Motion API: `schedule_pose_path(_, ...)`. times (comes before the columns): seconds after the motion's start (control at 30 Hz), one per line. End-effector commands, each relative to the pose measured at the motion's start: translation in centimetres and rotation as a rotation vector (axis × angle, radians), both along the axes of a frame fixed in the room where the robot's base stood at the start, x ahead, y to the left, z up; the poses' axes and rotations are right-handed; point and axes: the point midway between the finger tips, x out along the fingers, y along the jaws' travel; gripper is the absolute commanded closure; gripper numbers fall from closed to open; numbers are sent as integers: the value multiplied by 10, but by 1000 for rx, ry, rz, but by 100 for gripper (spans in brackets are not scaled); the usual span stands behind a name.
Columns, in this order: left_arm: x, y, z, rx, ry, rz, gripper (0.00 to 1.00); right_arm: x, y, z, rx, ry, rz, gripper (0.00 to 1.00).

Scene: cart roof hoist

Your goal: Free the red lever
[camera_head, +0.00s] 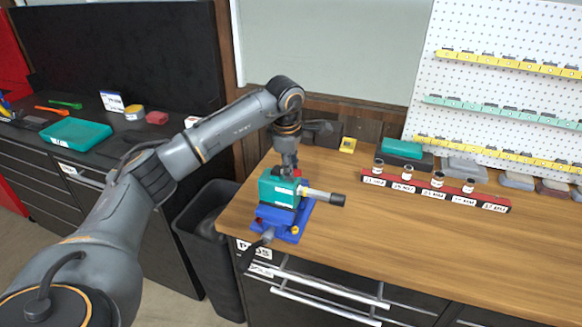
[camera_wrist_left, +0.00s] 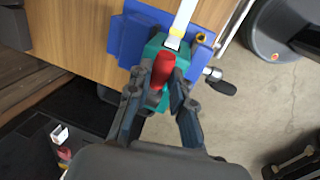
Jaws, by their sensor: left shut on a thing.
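The red lever (camera_wrist_left: 163,66) stands on top of a teal block (camera_wrist_left: 152,50) in the left wrist view. In the head view only a small red bit of the lever (camera_head: 297,173) shows under my gripper. The teal block (camera_head: 276,189) sits on a blue base (camera_head: 268,214) at the table's front left corner. A pale rod with a black end (camera_head: 337,199) sticks out of the block to the right. My left gripper (camera_head: 289,168) comes down from above and is shut on the lever, one finger on each side (camera_wrist_left: 158,92). My right gripper is not in view.
A red rack (camera_head: 420,192) with several small jars stands farther back on the wooden table (camera_head: 400,240). A black bin (camera_head: 205,235) stands left of the table. A dark workbench with a teal tray (camera_head: 75,133) is at the left. The table's middle is clear.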

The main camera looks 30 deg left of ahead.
Motion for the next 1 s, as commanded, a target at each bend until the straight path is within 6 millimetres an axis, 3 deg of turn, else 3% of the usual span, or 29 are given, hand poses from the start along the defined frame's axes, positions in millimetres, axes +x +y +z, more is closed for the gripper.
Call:
schedule_pose_path(0.37,-1,5,2,-110,-27,2,100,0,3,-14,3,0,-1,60)
schedule_pose_path(1.0,-6,29,15,-674,-165,4,100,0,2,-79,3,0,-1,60)
